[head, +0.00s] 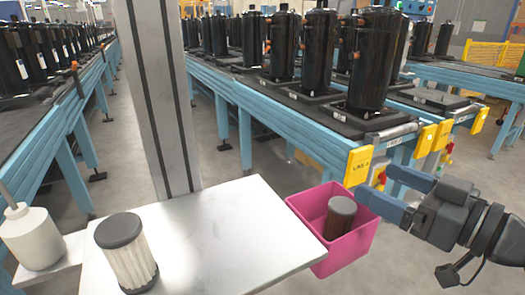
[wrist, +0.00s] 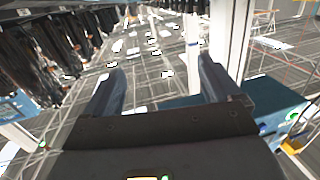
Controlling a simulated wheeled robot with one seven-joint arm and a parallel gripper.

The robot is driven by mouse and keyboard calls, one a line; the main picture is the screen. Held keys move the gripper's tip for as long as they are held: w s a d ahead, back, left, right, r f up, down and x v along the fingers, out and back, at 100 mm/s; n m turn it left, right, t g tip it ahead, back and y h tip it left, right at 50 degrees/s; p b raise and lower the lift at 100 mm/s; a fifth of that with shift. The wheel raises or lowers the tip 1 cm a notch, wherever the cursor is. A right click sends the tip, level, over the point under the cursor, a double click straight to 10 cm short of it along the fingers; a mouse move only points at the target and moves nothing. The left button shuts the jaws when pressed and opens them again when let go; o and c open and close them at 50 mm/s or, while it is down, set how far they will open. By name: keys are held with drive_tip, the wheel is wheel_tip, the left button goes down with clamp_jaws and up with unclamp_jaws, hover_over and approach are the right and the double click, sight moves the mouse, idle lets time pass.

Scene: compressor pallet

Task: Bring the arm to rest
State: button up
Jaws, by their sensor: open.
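My gripper (head: 388,192) is at the right of the head view, beside and just above the right side of a pink bin. Its two blue fingers are spread apart with nothing between them. In the wrist view my gripper (wrist: 160,90) also shows open and empty, with floor and distant equipment beyond the fingers. My dark arm links reach in from the right edge of the head view.
The pink bin (head: 350,247) holds a dark brown cylinder (head: 340,216). A white table (head: 215,235) carries a dark-capped pleated filter (head: 127,255); a white bottle (head: 33,238) stands left. Conveyors (head: 270,105) with black compressors (head: 372,60) lie behind. A grey post (head: 160,100) rises behind the table.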

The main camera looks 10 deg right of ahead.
drive_tip(key=s+f+m+h+p, duration=0.5)
drive_tip(key=s+f+m+h, duration=0.25)
drive_tip(key=s+f, duration=0.65)
drive_tip(key=s+a+r+n+p, duration=0.1)
drive_tip(key=s+a+r, duration=0.1)
drive_tip(key=s, duration=0.8)
drive_tip(key=s+a+r+p, duration=0.1)
drive_tip(key=s+r+p, duration=0.1)
drive_tip(key=s+r, duration=0.3)
drive_tip(key=s+h, duration=0.1)
drive_tip(key=s, duration=0.3)
drive_tip(key=shift+s+a+n, duration=0.35)
drive_tip(key=shift+s+a, duration=0.05)
